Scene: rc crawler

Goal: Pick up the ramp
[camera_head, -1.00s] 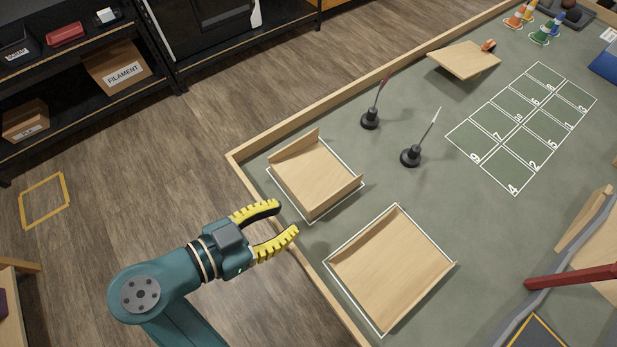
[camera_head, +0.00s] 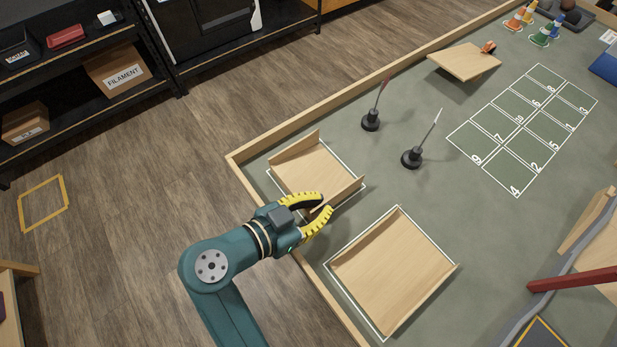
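A pale wooden board (camera_head: 464,61), which looks like the ramp, rests tilted at the far side of the green table top, with a small orange piece at its upper right corner. My gripper (camera_head: 326,204) has yellow ribbed fingers and is far from that board. Its fingers are apart with nothing seen between them. It is over the near edge of a wooden piece with raised sides (camera_head: 313,168), covering that piece's near corner. I cannot tell whether it touches it. A second, larger wooden piece with raised sides (camera_head: 393,272) lies to the right of my gripper.
Two black-based posts (camera_head: 370,122) (camera_head: 412,158) stand on the table between my gripper and the tilted board. A numbered grid (camera_head: 522,130) is marked further right. A red bar (camera_head: 575,279) crosses the right side. A wooden rim (camera_head: 236,170) edges the table.

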